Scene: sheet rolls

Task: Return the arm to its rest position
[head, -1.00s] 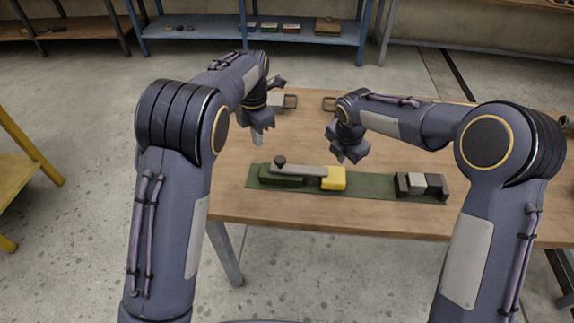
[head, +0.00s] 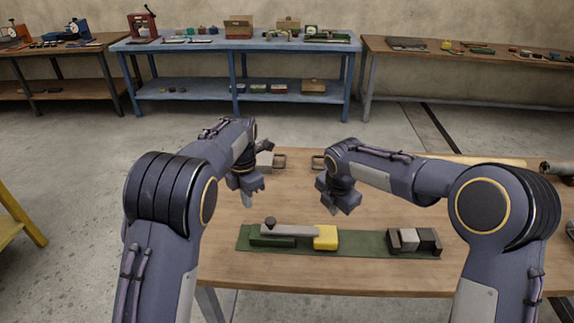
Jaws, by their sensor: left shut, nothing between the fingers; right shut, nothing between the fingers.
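My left gripper (head: 247,199) hangs above the left part of the wooden table (head: 300,273), fingers pointing down. It is shut and empty. My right gripper (head: 330,206) hangs to its right, also pointing down, shut and empty. Both are behind a green mat (head: 362,243) and apart from what lies on it. On the mat are a green block (head: 270,241) with a grey bar (head: 293,230) and dark knob, and a yellow block (head: 325,238) at the bar's right end.
A dark holder with a light grey block (head: 409,240) stands on the mat's right end. Metal handles (head: 317,162) lie behind my grippers. A long pale roll (head: 480,161) lies at the table's back right. A blue bench (head: 232,47) with tools stands far behind.

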